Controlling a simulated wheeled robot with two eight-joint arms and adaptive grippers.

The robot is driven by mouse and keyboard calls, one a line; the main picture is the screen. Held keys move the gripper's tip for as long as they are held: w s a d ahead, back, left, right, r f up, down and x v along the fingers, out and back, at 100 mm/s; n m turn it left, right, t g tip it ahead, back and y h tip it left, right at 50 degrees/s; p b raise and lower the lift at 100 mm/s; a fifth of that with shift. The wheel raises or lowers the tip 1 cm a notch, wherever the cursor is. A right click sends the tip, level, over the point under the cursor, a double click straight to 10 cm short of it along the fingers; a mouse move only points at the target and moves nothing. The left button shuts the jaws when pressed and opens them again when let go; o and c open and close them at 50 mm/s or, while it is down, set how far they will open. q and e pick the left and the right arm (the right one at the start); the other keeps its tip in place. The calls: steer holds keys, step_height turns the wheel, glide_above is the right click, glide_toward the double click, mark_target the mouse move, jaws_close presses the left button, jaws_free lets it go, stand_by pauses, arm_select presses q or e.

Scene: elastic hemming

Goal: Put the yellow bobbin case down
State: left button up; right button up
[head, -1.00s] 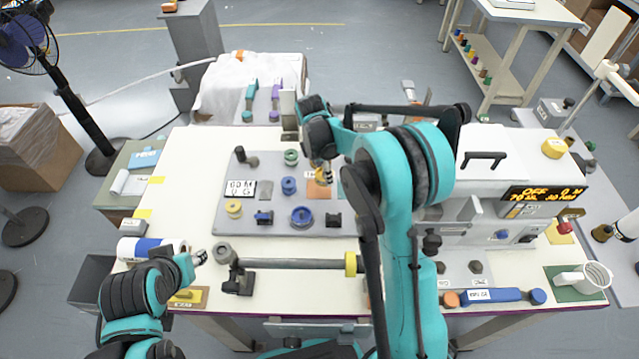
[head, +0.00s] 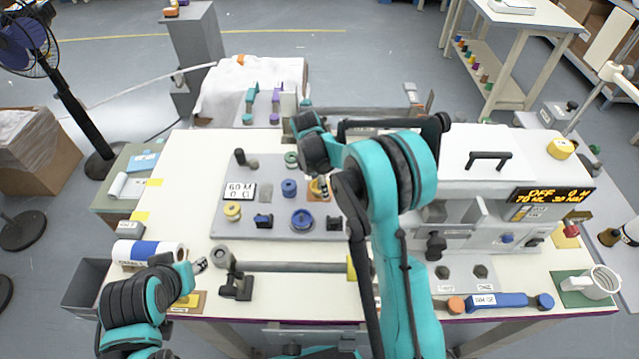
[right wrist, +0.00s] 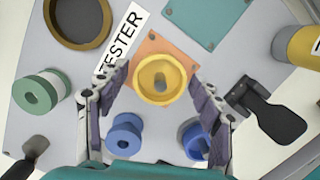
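The yellow bobbin case (right wrist: 160,80), a round cup with a post in its middle, sits over an orange square pad (right wrist: 158,50) beside the TESTER label. My right gripper (right wrist: 160,82) has its two fingers spread, one on each side of the case, with a gap visible on both sides. In the head view my right gripper (head: 318,182) is low over the orange pad (head: 320,195) and mostly hides the case. My left gripper (head: 200,265) hangs near the front left of the table; its finger opening is too small to tell.
The grey board also holds a green spool (right wrist: 38,93), a blue spool (right wrist: 124,134), another blue part (right wrist: 196,140) and a black part (right wrist: 268,112). A grey rod fixture (head: 290,267) lies in front of the board. A white machine (head: 485,155) stands to the right.

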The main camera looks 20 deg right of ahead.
steer(key=shift+r+p, duration=0.3)
steer(key=shift+r, duration=0.25)
steer(key=s+a+r+m+t+p, duration=0.1)
steer(key=s+r+m+p, duration=0.3)
steer(key=r, duration=1.2)
steer(key=s+d+r+m+t+y, duration=0.1)
steer(key=s+m+t, duration=0.5)
steer(key=s+m, duration=0.9)
steer(key=s+r, duration=0.1)
steer(key=s, duration=0.6)
steer(key=shift+y, duration=0.4)
